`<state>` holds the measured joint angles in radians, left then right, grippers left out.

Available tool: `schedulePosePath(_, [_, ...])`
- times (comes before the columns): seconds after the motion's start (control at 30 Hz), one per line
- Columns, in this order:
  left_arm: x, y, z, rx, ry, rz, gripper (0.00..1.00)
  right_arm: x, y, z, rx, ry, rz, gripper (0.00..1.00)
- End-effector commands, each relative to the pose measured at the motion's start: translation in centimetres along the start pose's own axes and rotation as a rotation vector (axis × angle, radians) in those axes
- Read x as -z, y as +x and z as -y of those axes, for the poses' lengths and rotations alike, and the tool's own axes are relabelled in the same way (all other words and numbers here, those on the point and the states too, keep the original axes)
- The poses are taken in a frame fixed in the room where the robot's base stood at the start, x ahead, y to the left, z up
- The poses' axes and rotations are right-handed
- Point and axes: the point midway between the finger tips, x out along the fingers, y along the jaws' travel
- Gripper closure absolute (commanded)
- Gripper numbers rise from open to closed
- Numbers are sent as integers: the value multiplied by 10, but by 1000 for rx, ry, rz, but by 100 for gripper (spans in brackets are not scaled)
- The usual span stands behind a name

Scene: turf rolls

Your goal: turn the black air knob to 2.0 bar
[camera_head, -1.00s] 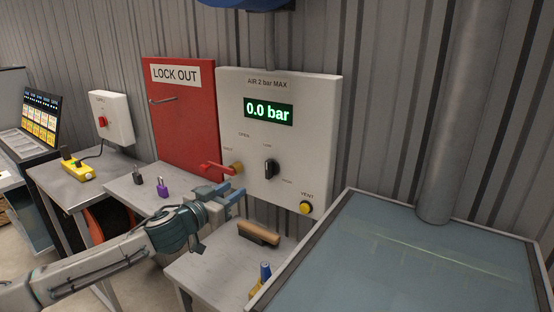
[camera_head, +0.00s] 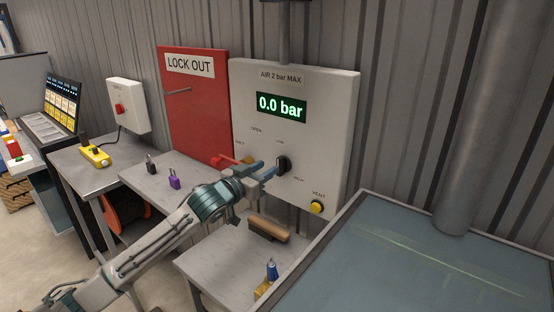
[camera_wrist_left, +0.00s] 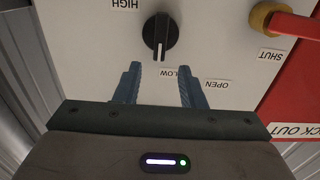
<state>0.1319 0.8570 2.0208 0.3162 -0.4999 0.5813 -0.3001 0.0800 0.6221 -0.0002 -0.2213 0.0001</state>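The black air knob (camera_head: 283,164) is on the white air panel (camera_head: 335,130), whose green display (camera_head: 281,107) reads 0.0 bar. In the left wrist view the knob (camera_wrist_left: 160,38) has its white mark toward the LOW label (camera_wrist_left: 178,73). My left gripper (camera_head: 268,168) is in front of the panel beside the knob. In the wrist view its two blue fingers (camera_wrist_left: 160,80) are apart and empty, with the knob just beyond their tips and between their lines. My right gripper is not in view.
A red valve lever (camera_head: 224,161) and a yellow vent button (camera_head: 317,207) are on the same panel. A brush (camera_head: 268,229) and a blue-topped item (camera_head: 271,268) are on the bench below. A glass-topped table (camera_head: 400,260) fills the right.

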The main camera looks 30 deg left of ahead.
Motion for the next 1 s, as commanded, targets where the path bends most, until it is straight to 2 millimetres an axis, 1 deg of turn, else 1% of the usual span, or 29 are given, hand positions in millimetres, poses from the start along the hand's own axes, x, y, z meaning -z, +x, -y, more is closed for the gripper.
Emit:
schedulePosePath(0.03, [3,6,-1,-2,-8,-3,64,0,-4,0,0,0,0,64])
schedulePosePath(0.2, [3,28,-1,0,-6,-3,64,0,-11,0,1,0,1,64])
schedulePosePath(0.4, [2,50,-1,-1,-3,-2,64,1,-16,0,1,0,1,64])
schedulePosePath(0.6, [1,58,-1,-2,-1,-1,64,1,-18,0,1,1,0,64])
schedulePosePath(0.83, [0,59,-1,-2,1,0,64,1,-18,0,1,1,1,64])
schedulePosePath(0.87, [0,59,-1,-2,1,0,66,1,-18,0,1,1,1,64])
schedulePosePath(1.0, [0,59,-1,-2,1,0,93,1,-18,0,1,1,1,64])
